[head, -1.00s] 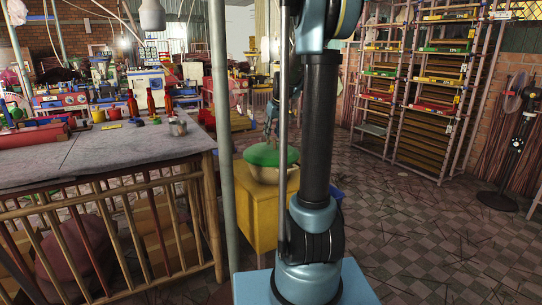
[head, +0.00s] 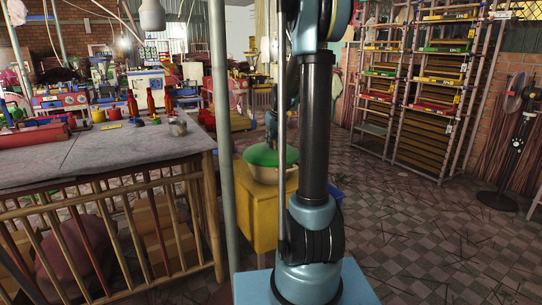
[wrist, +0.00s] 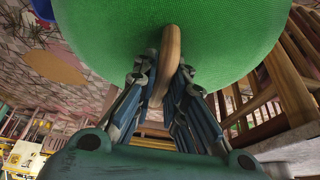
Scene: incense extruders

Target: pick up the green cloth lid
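The green cloth lid (head: 270,156) is a shallow green dome on top of a pale round pot (head: 270,174). In the wrist view the lid (wrist: 100,35) fills the upper part, with its curved wooden handle (wrist: 166,65) in the middle. My gripper (wrist: 163,78) has one finger on each side of this handle, close to it. I cannot tell whether the fingers press on the handle. In the head view my gripper (head: 271,128) is just above the lid, partly hidden by my arm column. The lid looks seated on the pot.
The pot stands on a yellow box-like stand (head: 258,213). A metal post (head: 221,120) and a grey-topped table (head: 90,158) with bamboo railing are to the left. Tall racks (head: 425,95) stand at the right. The tiled floor (head: 410,215) between is open.

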